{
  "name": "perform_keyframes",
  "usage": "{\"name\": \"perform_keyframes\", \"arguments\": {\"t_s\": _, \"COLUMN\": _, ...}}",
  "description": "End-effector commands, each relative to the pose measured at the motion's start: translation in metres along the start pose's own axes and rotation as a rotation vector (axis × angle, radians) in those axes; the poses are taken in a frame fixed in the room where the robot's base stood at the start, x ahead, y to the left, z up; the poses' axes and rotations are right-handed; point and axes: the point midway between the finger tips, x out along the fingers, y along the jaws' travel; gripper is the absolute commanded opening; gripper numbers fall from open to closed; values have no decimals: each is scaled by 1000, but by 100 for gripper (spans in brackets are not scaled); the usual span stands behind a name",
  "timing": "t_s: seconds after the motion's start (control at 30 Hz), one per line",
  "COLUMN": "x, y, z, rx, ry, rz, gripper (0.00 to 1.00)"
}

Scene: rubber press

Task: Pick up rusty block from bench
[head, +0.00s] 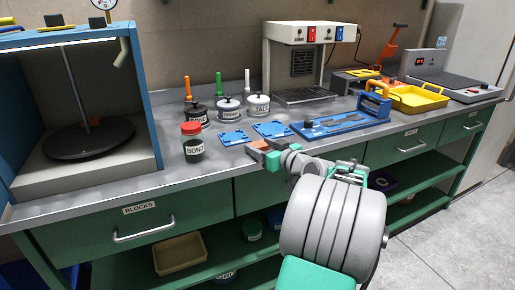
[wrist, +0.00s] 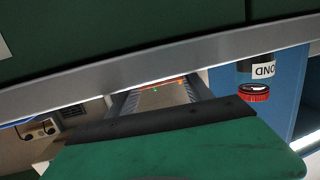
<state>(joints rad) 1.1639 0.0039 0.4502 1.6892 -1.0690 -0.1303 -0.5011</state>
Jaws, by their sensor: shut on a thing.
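My gripper (head: 265,153) is at the front edge of the grey bench top (head: 190,178), below the blue plates. It is shut on a small reddish-brown piece, the rusty block (head: 257,145), which shows only in part at the jaws. I cannot tell whether the block touches the bench or is just clear of it. In the wrist view my gripper (wrist: 155,95) shows two dark fingers with a thin orange-red edge between them. Most of the block is hidden there.
A red-lidded BOND jar (head: 192,142) stands left of the gripper. Two blue plates (head: 234,137) lie behind it, with several labelled pots farther back. A blue tool base (head: 340,124) with a yellow handle is to the right. The bench front has green drawers (head: 150,222).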

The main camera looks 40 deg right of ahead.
Motion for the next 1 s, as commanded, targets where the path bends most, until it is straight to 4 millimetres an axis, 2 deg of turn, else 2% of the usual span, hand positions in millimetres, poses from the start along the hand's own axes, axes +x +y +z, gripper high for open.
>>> {"name": "perform_keyframes", "arguments": {"t_s": 0.07, "x": 0, "y": 0, "z": 0, "rx": 0, "ry": 0, "rz": 0, "gripper": 38}}
{"name": "perform_keyframes", "arguments": {"t_s": 0.53, "x": 0, "y": 0, "z": 0, "rx": 1, "ry": -1, "rz": 0, "gripper": 0}}
{"name": "perform_keyframes", "arguments": {"t_s": 0.87, "x": 0, "y": 0, "z": -2, "rx": -1, "ry": 1, "rz": 0, "gripper": 0}}
{"name": "perform_keyframes", "arguments": {"t_s": 1.0, "x": -2, "y": 0, "z": -12, "rx": -4, "ry": 2, "rz": -1, "gripper": 0}}
